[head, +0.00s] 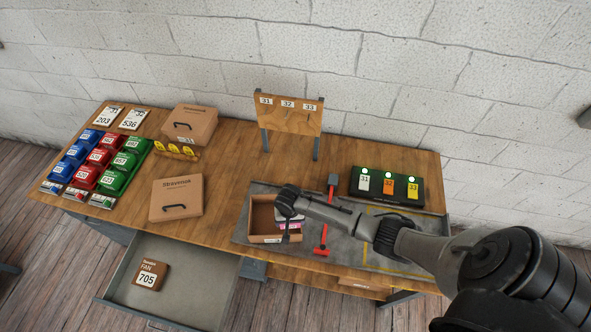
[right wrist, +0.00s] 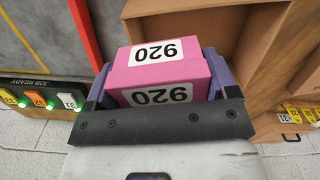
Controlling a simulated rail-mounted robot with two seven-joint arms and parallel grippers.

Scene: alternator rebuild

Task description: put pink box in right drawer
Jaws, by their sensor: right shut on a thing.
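The pink box (right wrist: 158,60), labelled 920, sits between the two fingers of my right gripper (right wrist: 158,90), which is shut on it. In the head view the pink box (head: 291,224) is mostly hidden behind my right gripper (head: 287,229). It is at the right side of an open brown carton (head: 263,209) on the grey mat; I cannot tell whether it touches the carton. A front with a small label (head: 362,284) shows under the table's right part, partly covered by my arm; I cannot tell whether it is a drawer. My left gripper is not in view.
An open drawer (head: 125,286) at front left holds a brown FAN 705 box (head: 149,276). A lit tag stand (head: 386,187) is at right. Closed cartons (head: 176,198) and coloured bins (head: 97,158) fill the left.

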